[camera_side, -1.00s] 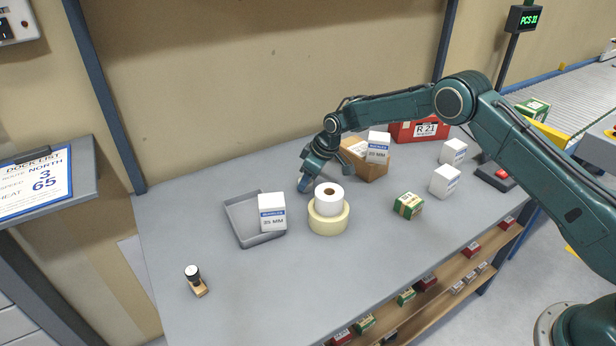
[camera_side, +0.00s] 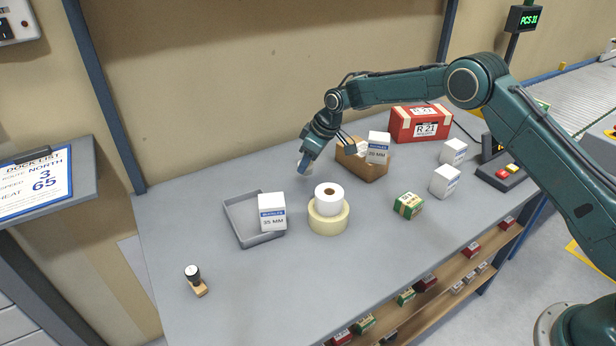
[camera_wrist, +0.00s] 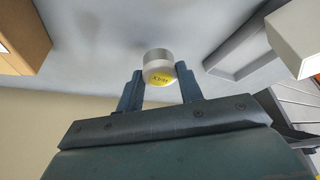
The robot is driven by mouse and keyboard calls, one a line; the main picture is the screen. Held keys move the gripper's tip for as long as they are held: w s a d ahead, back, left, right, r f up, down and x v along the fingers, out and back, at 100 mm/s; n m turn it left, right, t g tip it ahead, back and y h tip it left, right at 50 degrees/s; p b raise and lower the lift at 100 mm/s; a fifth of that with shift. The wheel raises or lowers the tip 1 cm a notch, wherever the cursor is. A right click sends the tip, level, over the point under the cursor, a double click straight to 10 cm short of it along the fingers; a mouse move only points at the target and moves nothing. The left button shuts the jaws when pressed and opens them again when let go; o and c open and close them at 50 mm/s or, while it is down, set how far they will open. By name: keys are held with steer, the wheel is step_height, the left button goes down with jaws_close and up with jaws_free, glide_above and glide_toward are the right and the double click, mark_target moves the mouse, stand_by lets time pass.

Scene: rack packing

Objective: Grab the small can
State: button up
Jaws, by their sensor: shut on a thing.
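The small can (camera_wrist: 158,65) is pale with a yellow label and sits between the two fingers of my gripper (camera_wrist: 160,88) in the wrist view. My gripper is shut on it. In the side view my gripper (camera_side: 305,163) is behind the tape rolls, and a pale bit of the can (camera_side: 308,168) shows at the fingertips. The can appears to be held above the table, though the exact gap is hard to tell.
A grey tray (camera_side: 235,219) with a white box (camera_side: 272,212) stands left. Tape rolls (camera_side: 328,221) are in front of my gripper. A cardboard box (camera_side: 372,172) with a white box (camera_side: 378,148) is close right. A red case (camera_side: 420,123) stands behind.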

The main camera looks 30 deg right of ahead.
step_height(320, 180, up, 14)
stand_by(0.4)
steer(key=shift+r, duration=0.1)
stand_by(0.4)
